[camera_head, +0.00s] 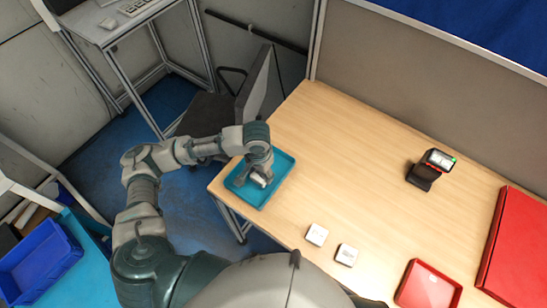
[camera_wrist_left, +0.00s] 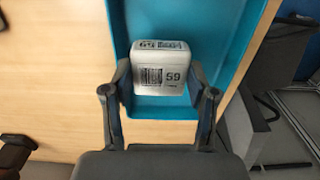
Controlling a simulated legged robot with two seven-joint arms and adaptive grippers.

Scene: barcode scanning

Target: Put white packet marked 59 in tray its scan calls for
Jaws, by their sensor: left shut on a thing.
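The white packet (camera_wrist_left: 162,82) shows its barcode and the number 59 in the left wrist view, between the two fingers. My left gripper (camera_head: 260,178) is shut on it, over the teal tray (camera_head: 277,180) at the left end of the table. The teal tray also shows in the left wrist view (camera_wrist_left: 225,25), around and behind the packet. Whether the packet touches the tray floor I cannot tell. The scanner (camera_head: 427,170) stands at the right of the table with a small green light. My right gripper is not in view.
Two white packets (camera_head: 317,234) (camera_head: 346,254) lie near the table's front edge. A small red tray (camera_head: 428,288) is at the front right, beside a big red box (camera_head: 516,245). The middle of the table is clear. A blue bin (camera_head: 40,265) is at the lower left.

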